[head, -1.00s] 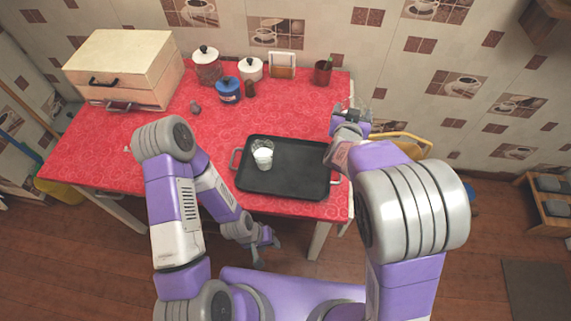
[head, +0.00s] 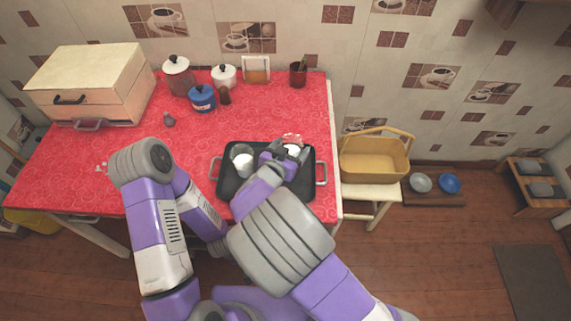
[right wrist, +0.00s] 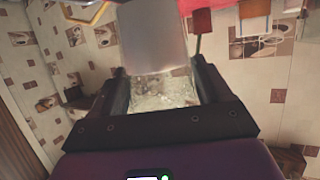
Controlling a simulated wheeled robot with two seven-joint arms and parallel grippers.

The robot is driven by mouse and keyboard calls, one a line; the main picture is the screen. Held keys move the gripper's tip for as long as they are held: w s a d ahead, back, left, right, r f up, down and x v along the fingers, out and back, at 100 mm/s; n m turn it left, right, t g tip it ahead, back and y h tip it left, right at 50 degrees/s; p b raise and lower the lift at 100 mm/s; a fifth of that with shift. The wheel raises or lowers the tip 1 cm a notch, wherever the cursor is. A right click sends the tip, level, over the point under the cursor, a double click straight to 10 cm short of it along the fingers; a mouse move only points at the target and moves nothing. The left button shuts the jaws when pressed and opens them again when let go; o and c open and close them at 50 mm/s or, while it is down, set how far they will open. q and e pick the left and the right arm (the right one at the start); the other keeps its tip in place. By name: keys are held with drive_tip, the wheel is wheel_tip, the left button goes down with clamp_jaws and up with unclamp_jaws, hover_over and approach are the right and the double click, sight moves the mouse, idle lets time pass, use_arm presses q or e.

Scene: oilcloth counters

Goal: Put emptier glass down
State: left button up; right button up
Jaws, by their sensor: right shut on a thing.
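A black tray (head: 229,190) with metal side handles lies on the red counter. A glass with white contents (head: 243,166) stands on its left part. My right gripper (head: 285,154) is over the tray's back right part, shut on a second glass (head: 292,138). In the right wrist view this held glass (right wrist: 165,92) is between the fingers, with white contents in one part and a clear part beside it. I cannot tell whether its base touches the tray. My left gripper is hidden behind my right arm.
A yellow basket (head: 375,160) stands on a small table to the right. The counter left of the tray is mostly clear.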

drive_tip(key=shift+f+b, duration=1)
drive_tip(key=shift+f, duration=1.4)
drive_tip(key=shift+f, duration=0.2)
drive_tip(key=o, duration=1.3)
drive_tip(key=shift+r, duration=0.25)
drive_tip(key=p+v, duration=0.4)
drive_tip(key=v, duration=0.8)
drive_tip(key=shift+f, duration=0.15)
